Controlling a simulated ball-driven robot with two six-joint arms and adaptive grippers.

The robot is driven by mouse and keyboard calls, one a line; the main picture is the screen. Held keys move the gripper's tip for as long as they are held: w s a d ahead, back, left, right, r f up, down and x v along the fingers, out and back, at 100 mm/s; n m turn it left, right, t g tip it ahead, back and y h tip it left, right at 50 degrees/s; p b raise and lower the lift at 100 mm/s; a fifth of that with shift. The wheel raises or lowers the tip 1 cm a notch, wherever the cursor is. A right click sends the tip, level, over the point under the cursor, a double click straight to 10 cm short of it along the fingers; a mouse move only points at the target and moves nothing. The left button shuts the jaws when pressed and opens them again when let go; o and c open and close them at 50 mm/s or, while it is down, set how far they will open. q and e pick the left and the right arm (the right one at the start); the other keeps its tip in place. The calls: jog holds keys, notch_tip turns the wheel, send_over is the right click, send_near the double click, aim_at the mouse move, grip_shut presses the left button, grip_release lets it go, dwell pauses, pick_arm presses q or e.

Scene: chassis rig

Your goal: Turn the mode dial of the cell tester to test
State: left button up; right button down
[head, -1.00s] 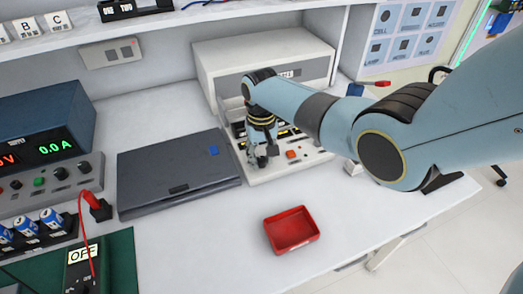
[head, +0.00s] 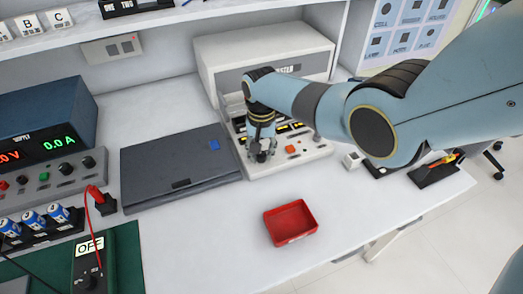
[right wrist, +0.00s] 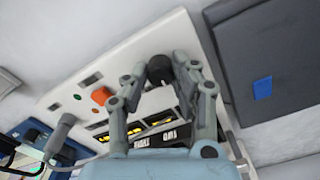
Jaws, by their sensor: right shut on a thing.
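The cell tester (head: 215,58) is a large off-white cabinet with a sloping front panel, at the back middle of the bench. My right gripper (head: 262,153) is down at the left front of that panel. In the right wrist view its two fingers (right wrist: 160,75) are shut around a black round knob (right wrist: 159,68), the mode dial. Its pointer and the markings around it cannot be read. An orange button (head: 290,149) sits to the right of the gripper on the panel. My left gripper is not in view.
A closed dark grey case (head: 165,165) lies just left of the tester. A red tray (head: 291,222) stands in front on clear white bench. A power supply (head: 45,115) is at the left. My right arm covers much of the tester's right side.

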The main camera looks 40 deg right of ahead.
jog(key=c, duration=1.1)
grip_release()
jog(key=shift+o, duration=0.2)
notch_tip(320, 180, up, 12)
